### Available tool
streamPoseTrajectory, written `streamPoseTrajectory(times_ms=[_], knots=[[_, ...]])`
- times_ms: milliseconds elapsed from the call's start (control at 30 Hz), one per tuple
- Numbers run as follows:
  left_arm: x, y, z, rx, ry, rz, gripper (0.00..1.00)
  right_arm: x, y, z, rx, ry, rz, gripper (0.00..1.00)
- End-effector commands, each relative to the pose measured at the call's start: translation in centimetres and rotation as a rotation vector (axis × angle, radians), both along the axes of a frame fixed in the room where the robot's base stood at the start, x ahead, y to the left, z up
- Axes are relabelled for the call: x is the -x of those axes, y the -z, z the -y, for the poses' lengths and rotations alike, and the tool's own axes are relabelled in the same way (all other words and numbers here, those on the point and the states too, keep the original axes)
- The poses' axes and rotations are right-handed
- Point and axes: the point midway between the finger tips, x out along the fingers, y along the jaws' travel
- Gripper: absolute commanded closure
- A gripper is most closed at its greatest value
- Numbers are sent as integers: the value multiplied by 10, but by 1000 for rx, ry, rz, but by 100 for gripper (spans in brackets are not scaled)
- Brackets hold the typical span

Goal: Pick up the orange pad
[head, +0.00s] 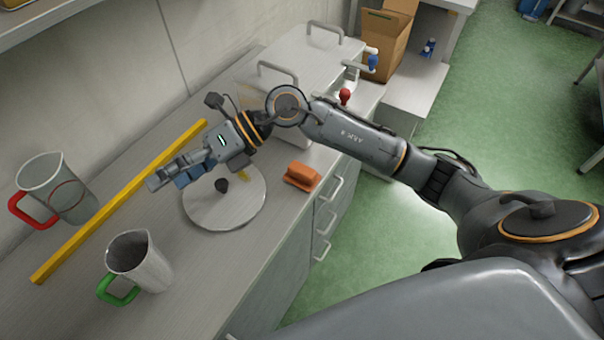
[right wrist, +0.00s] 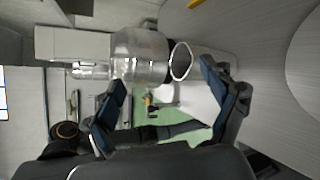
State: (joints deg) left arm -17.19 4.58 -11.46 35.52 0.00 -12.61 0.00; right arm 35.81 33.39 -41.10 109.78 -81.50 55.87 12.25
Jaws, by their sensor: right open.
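The orange pad (head: 301,176) is a small block-like piece lying on the grey worktop (head: 190,295), close to its front edge and to the right of the round lid. It does not show in the right wrist view. My right gripper (head: 168,181) is over the worktop, beyond the upper left rim of the lid, well to the left of the pad and apart from it. Its jaws are open and empty, and their two dark blue fingers stand apart in the right wrist view (right wrist: 168,100). My left gripper is not in view.
A pale round lid (head: 225,207) with a black knob lies beside the pad. A long yellow bar (head: 120,205) crosses the worktop. A red-handled jug (head: 65,190) and a green-handled jug (head: 150,265) stand left. A cardboard box (head: 386,42) stands at the back.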

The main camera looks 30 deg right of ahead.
Motion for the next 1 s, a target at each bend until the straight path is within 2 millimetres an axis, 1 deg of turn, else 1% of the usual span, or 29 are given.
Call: streamPoseTrajectory(times_ms=[33,67,100,167,200,267,300,400,500,567,667,900,1000], knots=[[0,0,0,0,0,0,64,-8,18,18,147,-26,33,15],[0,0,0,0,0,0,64,-12,30,31,240,-42,45,15],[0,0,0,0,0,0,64,-19,44,51,364,-55,59,15],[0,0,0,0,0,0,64,-30,60,85,548,-67,67,15],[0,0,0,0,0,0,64,-37,67,110,664,-63,66,15],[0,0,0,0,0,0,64,-47,73,148,825,-53,54,15],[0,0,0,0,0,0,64,-52,73,171,919,-42,44,15],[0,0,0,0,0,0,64,-60,69,219,1103,-10,10,15],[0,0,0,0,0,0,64,-63,64,247,1209,14,-21,15],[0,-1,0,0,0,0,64,-63,63,256,1243,22,-30,15],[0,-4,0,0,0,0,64,-62,71,261,1260,24,-41,15],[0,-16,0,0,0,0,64,-61,118,260,1256,21,-40,15],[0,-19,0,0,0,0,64,-62,133,260,1256,21,-39,15]])
